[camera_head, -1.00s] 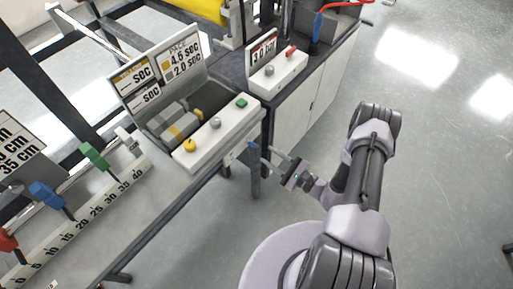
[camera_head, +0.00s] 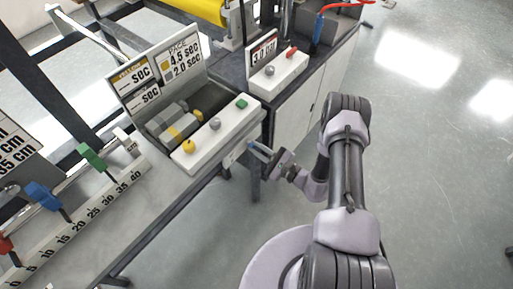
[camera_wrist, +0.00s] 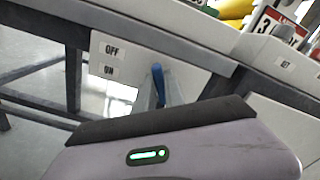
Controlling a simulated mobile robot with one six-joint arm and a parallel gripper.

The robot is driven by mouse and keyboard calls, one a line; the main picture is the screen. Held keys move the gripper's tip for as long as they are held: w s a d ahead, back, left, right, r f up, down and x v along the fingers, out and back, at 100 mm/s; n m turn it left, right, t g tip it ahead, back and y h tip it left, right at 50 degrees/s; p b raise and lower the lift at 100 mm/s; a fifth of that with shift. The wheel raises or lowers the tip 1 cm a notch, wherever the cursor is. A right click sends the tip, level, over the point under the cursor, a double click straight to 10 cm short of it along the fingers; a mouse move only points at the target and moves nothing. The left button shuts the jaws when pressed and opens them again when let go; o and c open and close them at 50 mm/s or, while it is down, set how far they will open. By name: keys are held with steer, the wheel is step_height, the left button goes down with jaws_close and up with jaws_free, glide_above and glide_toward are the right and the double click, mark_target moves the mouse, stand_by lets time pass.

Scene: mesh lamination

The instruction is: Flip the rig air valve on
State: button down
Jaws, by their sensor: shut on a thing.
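The rig air valve is a blue lever (camera_wrist: 158,82) under the table's front edge, to the right of a plate (camera_wrist: 110,60) marked OFF above ON. My gripper (camera_head: 257,149) is at the lever, below the front of the white button box. In the wrist view my fingers (camera_wrist: 164,90) are shut on the lever, one on each side. The lever's lower part and pivot are hidden behind my gripper body, so I cannot tell its exact position.
The white button box (camera_head: 216,138) stands above the valve, with yellow, grey and green knobs. A table leg (camera_head: 254,182) stands below it. To the right, a second box (camera_head: 278,74) with a red switch sits on a cabinet. The floor at right is open.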

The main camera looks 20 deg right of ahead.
steer(key=shift+m, duration=0.3)
steer(key=shift+d+m+b, duration=0.1)
steer(key=shift+m+b, duration=0.45)
steer(key=shift+m, duration=2.35)
steer(key=c, duration=1.4)
jaws_free()
steer(key=shift+w, duration=0.1)
steer(key=shift+c, duration=0.2)
steer(key=p+v, duration=0.3)
steer(key=v, duration=1.4)
steer(key=shift+s+d, duration=0.15)
steer(key=shift+s, duration=0.05)
